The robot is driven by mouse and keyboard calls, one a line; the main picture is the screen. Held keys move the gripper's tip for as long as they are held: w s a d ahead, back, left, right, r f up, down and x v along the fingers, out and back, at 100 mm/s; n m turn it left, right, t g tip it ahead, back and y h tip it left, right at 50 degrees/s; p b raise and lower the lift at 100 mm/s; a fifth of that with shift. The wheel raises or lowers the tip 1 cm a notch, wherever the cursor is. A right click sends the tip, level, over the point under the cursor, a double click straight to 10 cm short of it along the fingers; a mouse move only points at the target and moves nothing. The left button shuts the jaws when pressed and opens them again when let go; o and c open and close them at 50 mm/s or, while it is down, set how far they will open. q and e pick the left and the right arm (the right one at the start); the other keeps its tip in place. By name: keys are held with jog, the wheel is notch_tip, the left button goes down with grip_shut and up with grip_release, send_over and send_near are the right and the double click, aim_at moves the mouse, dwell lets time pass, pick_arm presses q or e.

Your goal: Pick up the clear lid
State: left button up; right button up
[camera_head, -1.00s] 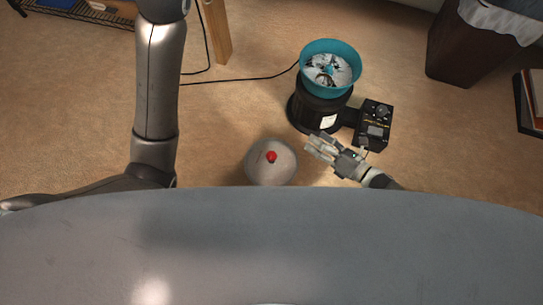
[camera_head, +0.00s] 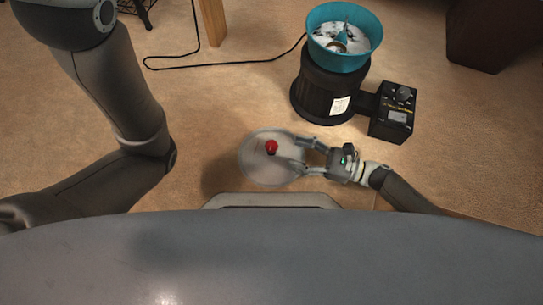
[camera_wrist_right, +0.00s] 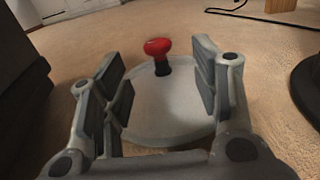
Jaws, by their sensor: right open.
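The clear lid (camera_head: 258,168) is a round translucent disc with a red knob (camera_head: 271,147) on top. It shows left of the teal-bowled machine in the head view. My right gripper (camera_head: 304,156) is open, with its fingers over the lid's right part and pointing at the knob. In the right wrist view the lid (camera_wrist_right: 165,118) lies ahead between the two open fingers (camera_wrist_right: 162,85), and the red knob (camera_wrist_right: 157,47) stands on a dark stem just beyond them. The knob is not gripped. What lies under the lid is hidden. My left gripper is not in view.
A black machine (camera_head: 322,97) with a teal bowl (camera_head: 366,54) stands behind the right gripper, with a control box (camera_head: 393,112) beside it. A black cable (camera_head: 230,64) runs left across the carpet. A wooden leg (camera_head: 213,22) and a dark bin (camera_head: 484,36) stand farther back.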

aim_at(272, 145)
jog(key=x, duration=0.3)
jog(key=shift+b, duration=0.4)
jog(key=b+x, duration=0.2)
jog(key=x, duration=0.1)
jog(key=b+x, duration=0.1)
jog(key=shift+s+a+f, duration=0.1)
jog(key=shift+a+f, duration=0.1)
jog(key=shift+f, duration=0.1)
jog(key=shift+a+r, duration=0.1)
jog(key=shift+a, duration=0.3)
grip_shut()
